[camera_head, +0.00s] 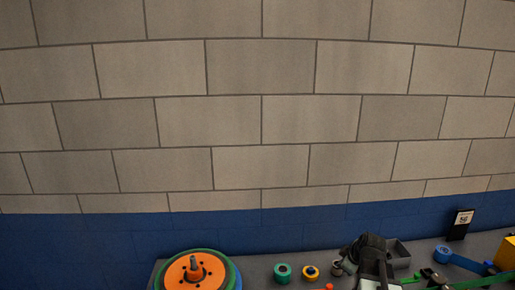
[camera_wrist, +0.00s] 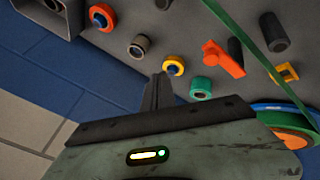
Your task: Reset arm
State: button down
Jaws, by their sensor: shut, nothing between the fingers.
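My gripper (camera_wrist: 158,90) shows in the wrist view with its dark fingers together and nothing between them. Its tips are close to a yellow ring with a blue centre (camera_wrist: 173,66); I cannot tell if they touch. In the head view my arm stands at the lower right, and its fingertips are not clearly seen there.
A dark worktop runs along a wall. On it are an orange and green disc stack (camera_head: 190,272), a green ring (camera_head: 282,272), a yellow ring (camera_head: 311,272), a grey bin (camera_head: 398,254) and a small sign (camera_head: 461,224). An orange part (camera_wrist: 224,60) lies near a green strap (camera_wrist: 245,38).

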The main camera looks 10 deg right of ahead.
jog(key=a+f+g+y, duration=0.1)
jog(key=a+f, duration=0.2)
jog(key=a, duration=1.2)
jog(key=s+a+f+m+g+b, duration=0.1)
jog(key=s+a+g, duration=0.1)
jog(key=a, duration=0.4)
jog(key=s+a+f+g+b, duration=0.1)
jog(key=s+a, duration=0.1)
jog(key=a, duration=0.4)
jog(key=s+d+m+g+h, duration=0.1)
jog(key=s+m+g, duration=0.1)
jog(key=s+m, duration=0.4)
jog(key=shift+s+d+f+m+g+p, duration=0.25)
jog(key=shift+f+m+g+p, duration=0.05)
jog(key=shift+m, duration=0.7)
